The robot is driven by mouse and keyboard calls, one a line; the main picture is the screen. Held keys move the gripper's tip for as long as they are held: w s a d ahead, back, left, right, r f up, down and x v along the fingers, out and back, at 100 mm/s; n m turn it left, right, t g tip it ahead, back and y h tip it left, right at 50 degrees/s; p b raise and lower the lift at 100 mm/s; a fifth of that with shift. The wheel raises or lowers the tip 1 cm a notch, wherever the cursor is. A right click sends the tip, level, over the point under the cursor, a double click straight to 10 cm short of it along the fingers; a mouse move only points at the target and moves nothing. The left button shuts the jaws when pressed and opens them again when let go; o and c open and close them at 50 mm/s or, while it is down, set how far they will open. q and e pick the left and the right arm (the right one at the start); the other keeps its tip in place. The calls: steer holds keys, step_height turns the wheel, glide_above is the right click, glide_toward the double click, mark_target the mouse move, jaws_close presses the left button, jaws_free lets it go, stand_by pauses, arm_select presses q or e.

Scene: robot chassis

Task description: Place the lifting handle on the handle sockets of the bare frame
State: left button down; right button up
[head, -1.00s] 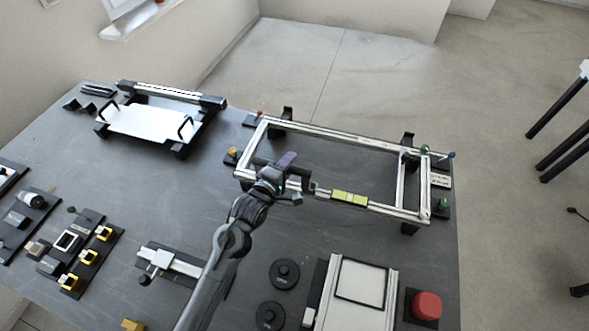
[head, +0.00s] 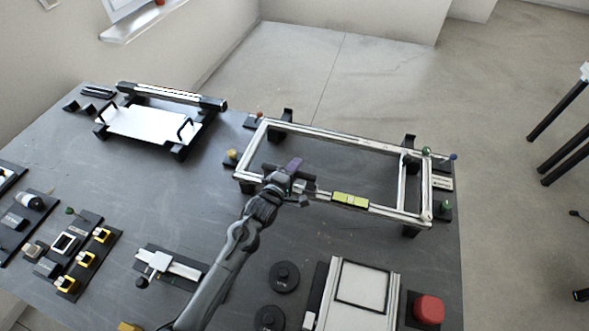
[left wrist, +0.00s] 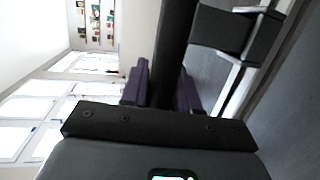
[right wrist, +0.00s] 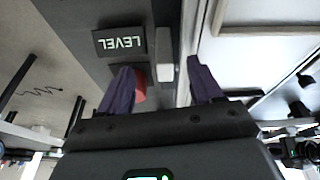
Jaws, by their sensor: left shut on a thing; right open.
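The bare frame (head: 330,138) is a silver rectangle raised on black supports at the table's right. My left gripper (head: 293,167) is over its front rail, left of the yellow-green level block (head: 350,199). In the left wrist view my left gripper (left wrist: 160,85) is shut on a black bar, the lifting handle (left wrist: 173,40). A black block (left wrist: 235,32) and a silver rail (left wrist: 238,85) show beside the handle. Whether the handle touches the frame or its sockets is hidden by the gripper. My right gripper (right wrist: 163,90) is open and empty; it is outside the head view.
A white tray with black handles (head: 150,123) stands at back left. A red button (head: 429,308), a white panel (head: 362,280) and black discs (head: 284,275) are in front. Small fixtures (head: 87,258) fill the left.

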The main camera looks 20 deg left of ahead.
arm_select(q)
steer(key=shift+r, duration=0.1)
steer(key=c, duration=0.8)
jaws_free()
steer(key=shift+f, duration=0.2)
steer(key=shift+c, duration=0.2)
